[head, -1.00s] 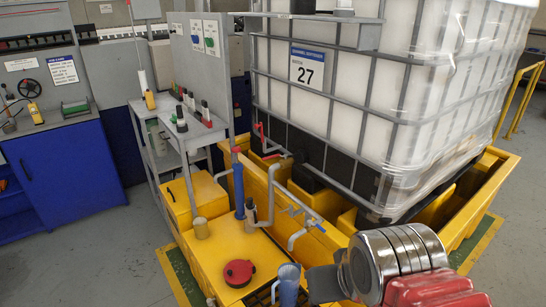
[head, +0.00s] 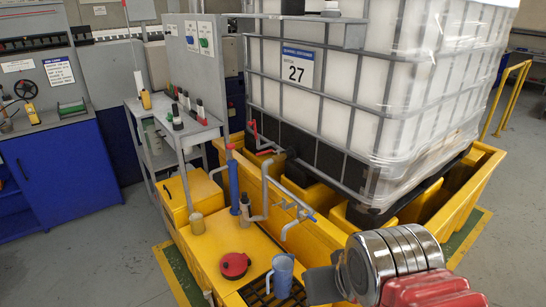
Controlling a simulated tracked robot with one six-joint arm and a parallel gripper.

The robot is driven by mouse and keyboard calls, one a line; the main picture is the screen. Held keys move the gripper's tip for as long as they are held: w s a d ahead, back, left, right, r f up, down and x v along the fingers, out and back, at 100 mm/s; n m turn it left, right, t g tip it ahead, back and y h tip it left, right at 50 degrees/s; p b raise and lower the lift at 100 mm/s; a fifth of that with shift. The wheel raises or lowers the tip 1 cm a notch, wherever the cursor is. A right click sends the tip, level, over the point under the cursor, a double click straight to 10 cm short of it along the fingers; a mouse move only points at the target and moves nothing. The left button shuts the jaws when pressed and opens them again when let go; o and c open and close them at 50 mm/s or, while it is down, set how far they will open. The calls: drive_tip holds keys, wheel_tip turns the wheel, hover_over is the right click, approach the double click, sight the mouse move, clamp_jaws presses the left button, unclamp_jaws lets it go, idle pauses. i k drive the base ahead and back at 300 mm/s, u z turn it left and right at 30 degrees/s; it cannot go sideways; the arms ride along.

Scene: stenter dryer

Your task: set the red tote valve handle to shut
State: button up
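The white caged tote (head: 350,90) marked 27 stands in a yellow bund at the centre right. A small red handle (head: 267,152) shows at the lower left of the tote, beside the grey pipe from its outlet. Another red piece (head: 254,128) stands upright just above and left of it. I cannot tell how far the valve is turned. My arm shows at the bottom right as a silver joint with red covers, well apart from the handle.
A blue jug (head: 282,275) stands on a dark grate at the front of the yellow bund (head: 205,255). A red cap (head: 235,265) lies left of it. A blue pipe handle (head: 309,217) and upright blue tube (head: 234,185) stand between. A grey shelf (head: 185,130) stands left.

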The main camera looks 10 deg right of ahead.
sight(271, 151)
drive_tip(key=k, duration=1.15)
drive_tip(key=u, duration=0.6)
drive_tip(key=i, duration=0.95)
drive_tip(key=u, duration=1.2)
drive_tip(key=i, duration=2.3)
drive_tip(key=z, duration=0.55)
drive_tip(key=i, duration=0.7)
drive_tip(key=z, duration=0.4)
